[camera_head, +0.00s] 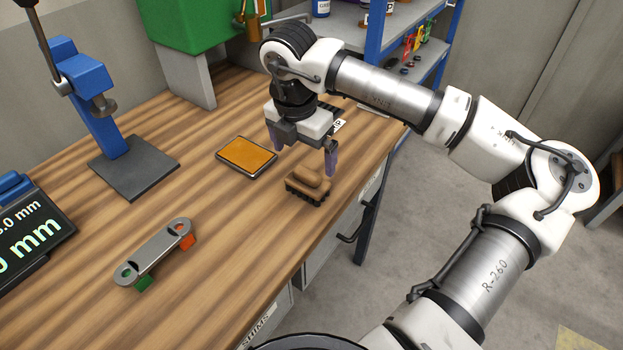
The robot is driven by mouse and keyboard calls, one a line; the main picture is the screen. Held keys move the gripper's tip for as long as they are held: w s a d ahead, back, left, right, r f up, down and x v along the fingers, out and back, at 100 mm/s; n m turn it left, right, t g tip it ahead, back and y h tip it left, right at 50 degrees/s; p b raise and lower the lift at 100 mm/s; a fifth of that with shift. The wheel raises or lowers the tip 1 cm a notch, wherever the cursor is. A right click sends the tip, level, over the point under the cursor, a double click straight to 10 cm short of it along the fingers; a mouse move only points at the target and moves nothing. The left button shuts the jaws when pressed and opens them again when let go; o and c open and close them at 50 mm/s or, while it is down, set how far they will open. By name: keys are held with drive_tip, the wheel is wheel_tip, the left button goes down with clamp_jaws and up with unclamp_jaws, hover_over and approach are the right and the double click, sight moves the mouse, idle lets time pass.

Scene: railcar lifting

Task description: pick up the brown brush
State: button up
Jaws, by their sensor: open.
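The brown brush (308,184) lies on the wooden workbench near its right edge, with a rounded brown handle on top and dark bristles underneath. My gripper (304,150) is open and points down, with its two purple fingers spread apart. It is above and behind the brush in the picture. The right finger ends close to the brush's upper right side in the picture; I cannot tell whether they touch. Nothing shows between the fingers.
An orange-topped tray (246,156) lies left of the brush. A grey link with green and orange ends (154,253), a blue stand (98,125) and a display (33,232) are further left. A green machine (195,22) stands behind. The front middle bench is clear.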

sight(307, 172)
wheel_tip(307, 172, down, 3)
drive_tip(key=shift+w+d+r, duration=0.1)
drive_tip(key=shift+d, duration=0.05)
drive_tip(key=shift+f+p, duration=0.6)
drive_tip(key=shift+p, duration=0.15)
drive_tip(key=f, duration=0.1)
drive_tip(key=f+p, duration=0.1)
drive_tip(key=f, duration=0.2)
drive_tip(key=shift+d+f, duration=0.1)
drive_tip(key=shift+d, duration=0.2)
drive_tip(key=shift+c, duration=0.4)
drive_tip(key=c, duration=0.9)
